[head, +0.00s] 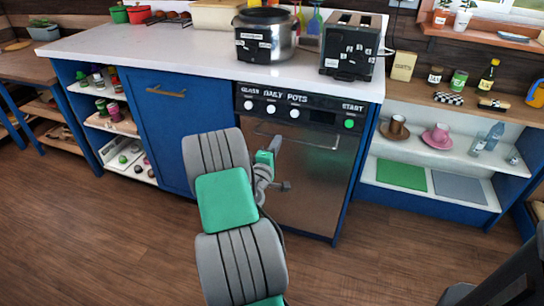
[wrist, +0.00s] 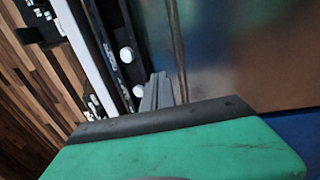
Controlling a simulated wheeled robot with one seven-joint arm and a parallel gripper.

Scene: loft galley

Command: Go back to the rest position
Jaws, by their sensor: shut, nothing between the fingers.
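My gripper (head: 284,187) is in front of the closed steel dishwasher door (head: 312,190), below the control panel. It is shut and empty. In the wrist view, its grey fingers (wrist: 158,92) show beyond the green and black wrist housing, against the tilted appliance front. Whether the fingers touch the door or its handle cannot be told. The dishwasher panel (head: 300,106) has white knobs and a green start button (head: 349,123). The arm reaches up from the bottom of the head view and hides part of the blue cabinet and door.
The white counter (head: 160,45) above holds a pot (head: 283,45) and a black toaster (head: 348,62). A blue cabinet (head: 163,120) stands left. The wooden floor (head: 110,230) is clear at left.

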